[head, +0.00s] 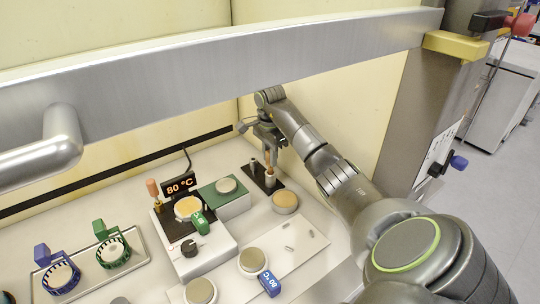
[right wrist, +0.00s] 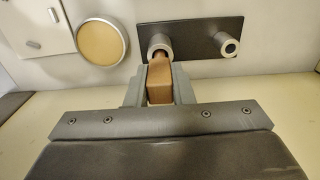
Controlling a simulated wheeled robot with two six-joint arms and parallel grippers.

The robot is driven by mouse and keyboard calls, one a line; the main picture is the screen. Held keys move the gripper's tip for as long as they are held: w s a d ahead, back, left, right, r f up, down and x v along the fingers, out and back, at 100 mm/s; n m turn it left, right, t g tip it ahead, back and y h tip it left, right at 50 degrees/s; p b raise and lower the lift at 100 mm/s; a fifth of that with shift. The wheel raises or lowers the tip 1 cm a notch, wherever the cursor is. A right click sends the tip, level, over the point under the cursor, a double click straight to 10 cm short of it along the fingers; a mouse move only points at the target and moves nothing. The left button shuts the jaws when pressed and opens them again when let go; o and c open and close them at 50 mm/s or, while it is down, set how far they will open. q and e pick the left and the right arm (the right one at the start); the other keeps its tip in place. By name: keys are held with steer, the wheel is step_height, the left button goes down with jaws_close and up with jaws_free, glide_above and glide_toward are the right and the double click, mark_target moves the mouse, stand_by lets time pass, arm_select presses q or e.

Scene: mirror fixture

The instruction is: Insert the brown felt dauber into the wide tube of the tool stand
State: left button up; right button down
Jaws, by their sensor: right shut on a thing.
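The tool stand is a black plate (head: 278,187) on the bench at the back, with a wide tube (head: 270,179) and a narrower tube (head: 253,166). In the right wrist view the wide tube (right wrist: 161,43) is straight ahead of the jaws and the narrow tube (right wrist: 228,45) is to its right. My right gripper (head: 268,147) is shut on the brown felt dauber (right wrist: 160,82), which also shows in the head view (head: 267,159). The dauber's far end meets the wide tube's mouth in the picture. How deep it sits is hidden. My left gripper is not in view.
A round tan disc (head: 285,201) lies close beside the stand. A green block (head: 226,195) and a hot plate (head: 190,238) reading 80 °C stand to the left. A metal beam (head: 230,62) crosses above the bench, and the back wall is close behind the stand.

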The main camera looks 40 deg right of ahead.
steer(key=shift+f+b, duration=0.35)
steer(key=shift+f, duration=0.2)
steer(key=c, duration=1.2)
jaws_free()
steer(key=shift+r, duration=0.15)
steer(key=shift+w+r, duration=0.1)
steer(key=shift+r, duration=0.5)
step_height(320, 180, up, 16)
steer(key=p, duration=1.5)
